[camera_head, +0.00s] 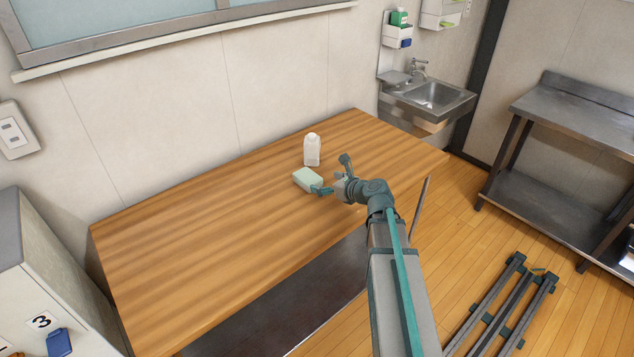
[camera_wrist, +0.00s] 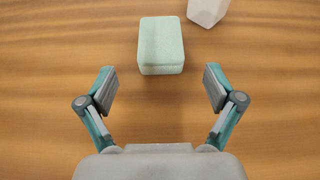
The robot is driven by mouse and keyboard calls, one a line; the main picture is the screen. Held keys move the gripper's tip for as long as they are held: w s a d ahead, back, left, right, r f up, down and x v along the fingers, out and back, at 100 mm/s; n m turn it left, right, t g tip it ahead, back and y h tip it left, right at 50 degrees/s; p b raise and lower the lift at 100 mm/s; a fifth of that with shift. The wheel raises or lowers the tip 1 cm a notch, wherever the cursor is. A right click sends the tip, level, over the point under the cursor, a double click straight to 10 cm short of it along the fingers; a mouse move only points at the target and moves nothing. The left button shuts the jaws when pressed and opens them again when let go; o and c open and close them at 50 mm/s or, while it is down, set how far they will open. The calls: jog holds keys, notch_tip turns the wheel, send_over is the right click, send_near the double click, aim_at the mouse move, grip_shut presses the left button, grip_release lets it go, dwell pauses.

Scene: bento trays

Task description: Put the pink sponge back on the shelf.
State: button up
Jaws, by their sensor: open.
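No pink sponge shows in either view. A pale green sponge-like block (camera_head: 307,179) lies on the wooden table (camera_head: 200,240); it also shows in the wrist view (camera_wrist: 161,45), top centre. My gripper (camera_head: 333,174) is over the table beside the block, with one finger close to it in the head view. In the wrist view my gripper (camera_wrist: 160,90) is open and empty, its fingers spread wider than the block, which lies just beyond the fingertips. A small white wall rack (camera_head: 396,31) holds a green item and a blue item; I cannot tell whether it is the shelf.
A white bottle (camera_head: 312,150) stands behind the block; its edge shows in the wrist view (camera_wrist: 207,10). A steel sink (camera_head: 432,95) is beyond the table's far right end. A metal bench (camera_head: 575,110) stands right. The table's left half is clear.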

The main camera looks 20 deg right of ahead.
jog(key=shift+o, duration=0.6)
jog(key=shift+v, duration=1.5)
